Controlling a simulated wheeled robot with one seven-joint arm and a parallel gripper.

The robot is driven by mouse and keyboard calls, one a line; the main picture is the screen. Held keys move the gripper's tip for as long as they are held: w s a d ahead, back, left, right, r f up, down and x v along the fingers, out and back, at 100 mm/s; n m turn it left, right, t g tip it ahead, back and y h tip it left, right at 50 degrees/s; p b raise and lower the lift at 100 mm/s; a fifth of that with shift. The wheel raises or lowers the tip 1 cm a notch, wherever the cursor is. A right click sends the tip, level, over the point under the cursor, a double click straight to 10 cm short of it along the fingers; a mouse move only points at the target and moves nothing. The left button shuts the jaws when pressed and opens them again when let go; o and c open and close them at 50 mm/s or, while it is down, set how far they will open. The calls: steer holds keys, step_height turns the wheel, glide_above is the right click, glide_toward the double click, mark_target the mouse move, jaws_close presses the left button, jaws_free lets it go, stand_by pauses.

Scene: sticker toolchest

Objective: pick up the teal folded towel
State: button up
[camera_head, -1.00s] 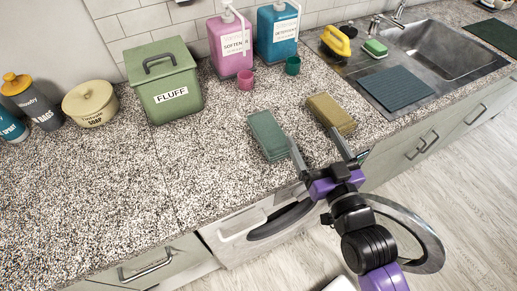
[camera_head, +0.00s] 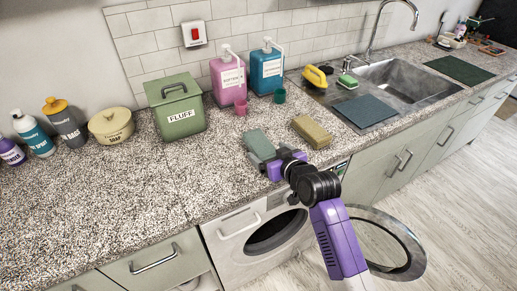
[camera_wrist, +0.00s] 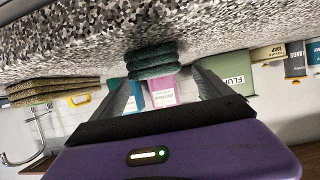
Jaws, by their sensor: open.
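The teal folded towel (camera_head: 258,143) lies on the speckled counter near its front edge, above the washing machine. In the wrist view the towel (camera_wrist: 152,58) shows edge-on as a stack of folds, lined up with the gap between my fingers. My gripper (camera_head: 270,158) is open at the front edge of the counter, low and just in front of the towel. In the wrist view my gripper (camera_wrist: 160,76) has one finger on each side of the towel, with room on both sides. I cannot tell whether the fingertips overlap its near edge. The gripper holds nothing.
A tan folded towel (camera_head: 312,131) lies just right of the teal one. Behind stand pink (camera_head: 241,108) and teal (camera_head: 279,95) cups, pump bottles and the green FLUFF bin (camera_head: 176,106). The washing machine door (camera_head: 385,243) hangs open below.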

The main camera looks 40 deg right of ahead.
mark_target(263, 146)
steer(key=shift+p+x, duration=0.6)
steer(key=shift+x, duration=2.6)
steer(key=shift+d+r, duration=0.1)
steer(key=shift+d, duration=0.05)
steer(key=c, duration=1.5)
steer(key=shift+r, duration=0.15)
step_height(263, 146, up, 20)
steer(key=shift+b, duration=0.45)
